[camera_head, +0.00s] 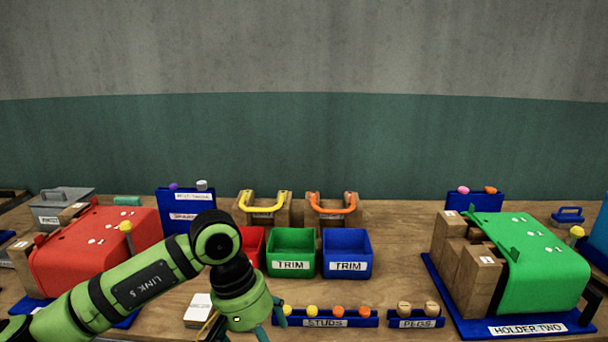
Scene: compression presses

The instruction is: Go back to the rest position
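My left arm (135,285) is green and black and comes in from the lower left. Its wrist bends down in front of the bench, left of the middle. My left gripper (268,327) is at the bottom edge of the view, between a white pad and the blue STUDS tray. Only small dark teal parts of its fingers show, so I cannot tell how far apart they are or whether anything is between them. My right gripper is out of view.
A red press (90,250) stands left and a green press (545,265) right on blue HOLDER TWO. Red, green (291,266) and blue (347,266) bins stand mid-bench. The STUDS tray (365,321) and PEGS tray (417,323) lie in front. Bare wood (400,275) lies right of the bins.

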